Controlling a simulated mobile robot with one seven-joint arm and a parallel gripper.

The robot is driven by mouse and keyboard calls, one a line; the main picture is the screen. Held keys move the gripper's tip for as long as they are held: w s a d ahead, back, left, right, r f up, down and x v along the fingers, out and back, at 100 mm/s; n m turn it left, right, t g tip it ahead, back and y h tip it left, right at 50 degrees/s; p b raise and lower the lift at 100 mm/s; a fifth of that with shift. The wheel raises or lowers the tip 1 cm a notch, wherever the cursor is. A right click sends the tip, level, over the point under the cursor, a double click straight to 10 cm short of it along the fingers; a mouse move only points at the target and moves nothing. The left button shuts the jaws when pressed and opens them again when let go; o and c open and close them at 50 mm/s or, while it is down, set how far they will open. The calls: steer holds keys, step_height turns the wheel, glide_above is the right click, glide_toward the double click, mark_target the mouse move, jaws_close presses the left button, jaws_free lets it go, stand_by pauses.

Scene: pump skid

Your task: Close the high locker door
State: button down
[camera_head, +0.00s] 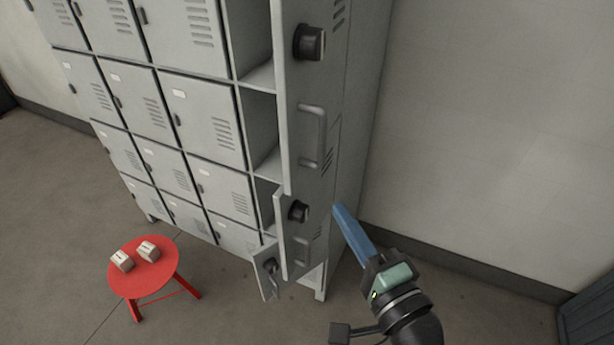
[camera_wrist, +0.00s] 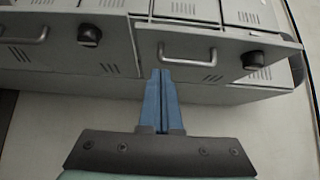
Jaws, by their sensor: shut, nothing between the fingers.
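The high locker door (camera_head: 294,100) is grey, with a dark knob, a bar handle and vent slots. It stands swung open at the right end of the locker bank, and its top runs out of the head view. My gripper (camera_head: 338,209) is shut and empty, its blue fingers pointing up to the left, below and right of that door in the picture and apart from its handle. In the wrist view the fingertips (camera_wrist: 160,73) show close in front of a grey door with a handle (camera_wrist: 187,56); I cannot tell whether they touch it.
A lower open door (camera_head: 293,240) with a knob and a smaller open door (camera_head: 266,273) hang beneath. The other locker doors (camera_head: 195,110) are closed. A red stool (camera_head: 144,270) carries two small boxes. A plain wall (camera_head: 490,120) and open floor lie to the right.

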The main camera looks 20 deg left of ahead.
mark_target(294, 171)
steer(key=w+a+p, duration=0.1)
steer(key=a, duration=0.1)
steer(key=w+a+p, duration=0.1)
steer(key=a, duration=0.2)
steer(key=w+a+p, duration=0.1)
steer(key=w+a, duration=0.1)
steer(key=shift+a+r+p, duration=0.15)
steer(key=shift+a+p, duration=0.1)
steer(key=shift+p, duration=0.1)
steer(key=shift+a, duration=0.35)
steer(key=shift+a, duration=0.1)
